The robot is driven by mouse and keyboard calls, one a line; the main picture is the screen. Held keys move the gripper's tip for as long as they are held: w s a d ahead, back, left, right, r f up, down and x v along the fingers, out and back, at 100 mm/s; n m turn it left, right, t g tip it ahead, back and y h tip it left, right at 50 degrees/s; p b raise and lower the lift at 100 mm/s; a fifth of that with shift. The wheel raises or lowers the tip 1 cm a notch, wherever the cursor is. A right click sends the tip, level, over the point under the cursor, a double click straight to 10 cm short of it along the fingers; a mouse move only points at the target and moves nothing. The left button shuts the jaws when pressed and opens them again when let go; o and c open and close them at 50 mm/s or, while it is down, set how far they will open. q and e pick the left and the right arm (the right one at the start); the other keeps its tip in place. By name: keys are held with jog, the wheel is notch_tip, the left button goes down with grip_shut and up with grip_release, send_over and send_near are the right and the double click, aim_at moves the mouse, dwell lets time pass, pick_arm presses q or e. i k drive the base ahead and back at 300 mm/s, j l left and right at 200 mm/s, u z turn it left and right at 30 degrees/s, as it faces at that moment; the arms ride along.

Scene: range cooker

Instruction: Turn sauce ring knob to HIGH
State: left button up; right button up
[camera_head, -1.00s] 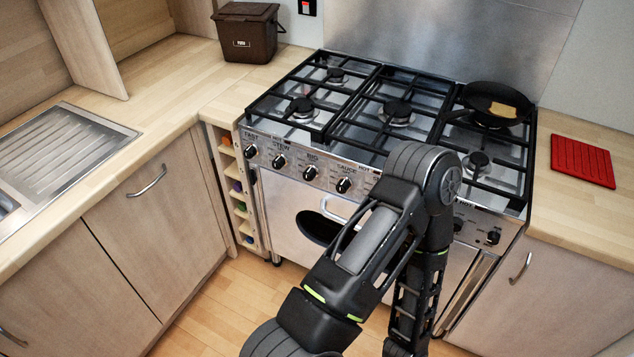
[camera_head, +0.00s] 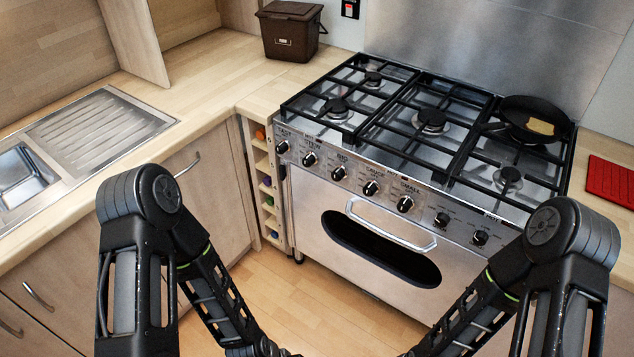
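The sauce ring knob (camera_head: 370,188) is a black knob with a silver base on the front panel of the range cooker (camera_head: 310,200). It sits below the SAUCE label, between the BIG knob (camera_head: 338,173) and the SMALL knob (camera_head: 405,204). Nothing covers it, but its pointer is too small to read. My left arm comes in at the lower left and my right arm at the lower right. Both forearms run down toward the bottom middle. Both grippers are out of view, and neither arm touches the knob.
An oven door handle (camera_head: 390,229) sticks out below the knobs. A frying pan (camera_head: 533,121) with food stands on the back right burner. A brown caddy (camera_head: 290,31) and a red mat (camera_head: 611,182) lie on the worktops. The floor before the cooker is partly clear.

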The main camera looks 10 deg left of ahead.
aim_at(374, 185)
jog(key=i+l, duration=0.15)
jog(key=i, duration=0.2)
jog(key=i+l, duration=0.15)
jog(key=i, duration=0.25)
jog(key=i+l, duration=0.15)
jog(key=i, duration=0.2)
